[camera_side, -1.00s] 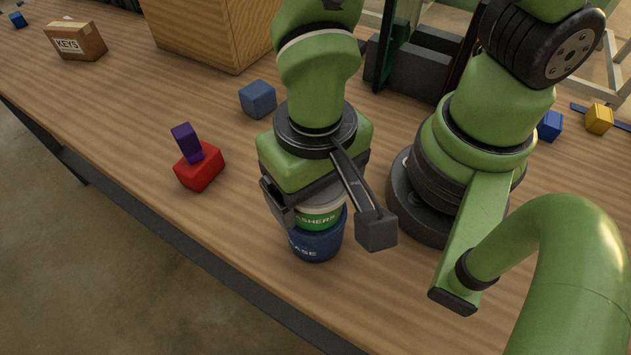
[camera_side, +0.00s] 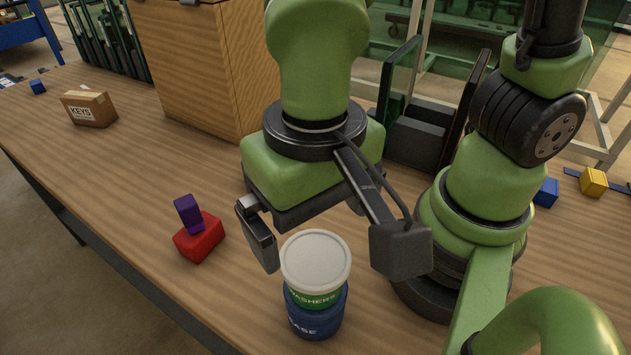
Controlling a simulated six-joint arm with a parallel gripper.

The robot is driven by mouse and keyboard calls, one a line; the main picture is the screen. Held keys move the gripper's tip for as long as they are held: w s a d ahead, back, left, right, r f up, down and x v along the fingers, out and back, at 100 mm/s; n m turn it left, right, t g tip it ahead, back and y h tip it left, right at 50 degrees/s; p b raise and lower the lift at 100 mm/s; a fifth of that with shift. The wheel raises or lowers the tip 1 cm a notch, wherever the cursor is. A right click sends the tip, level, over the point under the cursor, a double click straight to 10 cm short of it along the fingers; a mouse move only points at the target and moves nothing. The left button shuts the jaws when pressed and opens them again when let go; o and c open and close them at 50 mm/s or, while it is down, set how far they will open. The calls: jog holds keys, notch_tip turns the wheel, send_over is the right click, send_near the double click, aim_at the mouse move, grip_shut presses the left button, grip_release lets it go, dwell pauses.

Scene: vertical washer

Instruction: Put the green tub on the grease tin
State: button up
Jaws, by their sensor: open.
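The green tub (camera_side: 318,299) has a white lid and the label WASHERS. It sits upright on top of the blue grease tin (camera_side: 316,325), whose label is partly readable as "ASE". The tub looks roughly centred on the tin. My gripper (camera_side: 315,255) is open and above and behind the tub, its left finger (camera_side: 258,240) to the left of the lid. Nothing shows between the jaws.
A red block (camera_side: 199,238) with a purple block (camera_side: 188,213) leaning on it lies left of the tub. A KEYS carton (camera_side: 89,108) and a large wooden box (camera_side: 205,70) stand farther back. A blue block (camera_side: 546,193) and a yellow block (camera_side: 593,182) are at right.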

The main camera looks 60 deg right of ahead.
aim_at(315, 257)
jog(key=d+r+t+y, duration=0.2)
jog(key=d+r+t, duration=0.5)
jog(key=d+r, duration=0.6)
jog(key=shift+w+d, duration=0.2)
jog(key=shift+w, duration=0.2)
